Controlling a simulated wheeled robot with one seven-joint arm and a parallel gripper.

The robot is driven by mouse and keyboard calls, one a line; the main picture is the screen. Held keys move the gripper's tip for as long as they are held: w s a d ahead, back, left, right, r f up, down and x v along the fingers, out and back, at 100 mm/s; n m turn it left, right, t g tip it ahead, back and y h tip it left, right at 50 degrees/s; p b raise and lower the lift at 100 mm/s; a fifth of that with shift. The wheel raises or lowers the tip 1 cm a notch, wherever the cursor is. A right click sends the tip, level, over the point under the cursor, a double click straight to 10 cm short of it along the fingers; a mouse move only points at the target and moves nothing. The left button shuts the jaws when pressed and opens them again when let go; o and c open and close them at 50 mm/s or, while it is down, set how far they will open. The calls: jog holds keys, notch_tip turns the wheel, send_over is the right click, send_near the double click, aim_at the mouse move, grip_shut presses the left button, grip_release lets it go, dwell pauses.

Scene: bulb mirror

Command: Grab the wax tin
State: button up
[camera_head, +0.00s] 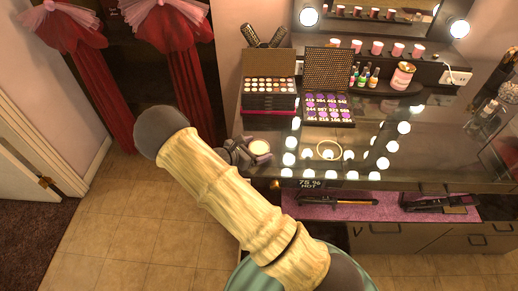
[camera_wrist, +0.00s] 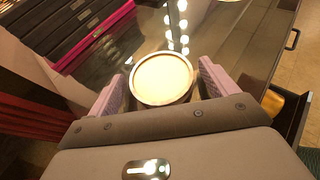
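The wax tin is a round, shallow tin with a pale cream top. In the head view the wax tin (camera_head: 259,147) sits on the dark glass counter at its left front part. In the wrist view the wax tin (camera_wrist: 161,80) lies between the two lilac finger pads of my gripper (camera_wrist: 163,84). The pads stand apart, one on each side, with narrow gaps to the tin visible. My gripper (camera_head: 250,152) is partly hidden behind my arm in the head view. The tin's lower side is hidden.
A stacked makeup palette (camera_head: 269,92) and an open purple palette (camera_head: 327,107) stand behind the tin. Below the counter, a pink shelf (camera_head: 380,210) holds styling irons. The counter's right part is mostly clear.

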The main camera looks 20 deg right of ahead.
aim_at(256, 150)
jog(key=c, duration=1.1)
jog(key=shift+r, duration=0.15)
notch_tip(256, 150, up, 10)
jog(key=shift+f+b, duration=0.1)
jog(key=shift+b, duration=0.95)
